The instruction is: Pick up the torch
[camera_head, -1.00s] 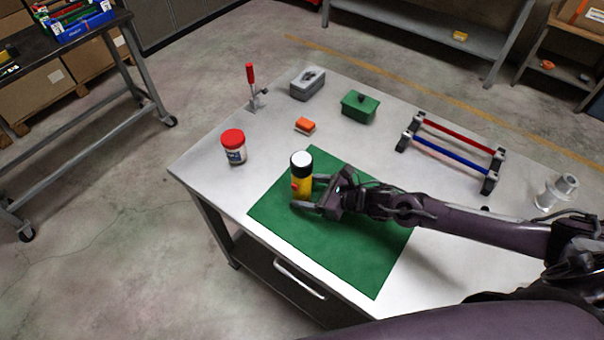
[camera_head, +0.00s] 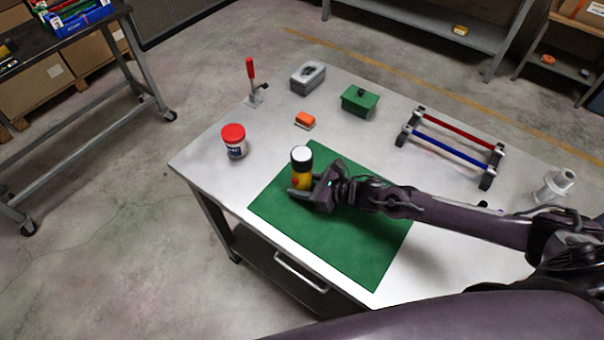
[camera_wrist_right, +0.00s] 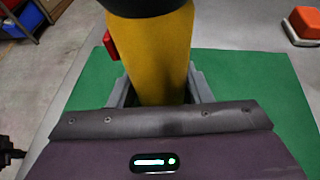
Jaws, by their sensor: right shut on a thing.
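The torch (camera_head: 301,173) is upright over the green mat (camera_head: 345,245), with a yellow body, black head, white top face and a red switch. In the right wrist view its yellow body (camera_wrist_right: 163,55) fills the upper middle, with the red switch on its left side. My right gripper (camera_head: 302,188) is shut on the torch's lower body, a grey finger on each side. The torch's foot is hidden by the gripper, so I cannot tell whether it touches the mat.
A red-lidded jar (camera_head: 234,142) stands left of the mat. An orange block (camera_head: 305,120), grey box (camera_head: 308,78), green box (camera_head: 360,101) and red-handled clamp (camera_head: 251,75) stand behind. A rack with red and blue bars (camera_head: 450,150) and a grey spool (camera_head: 553,186) are right.

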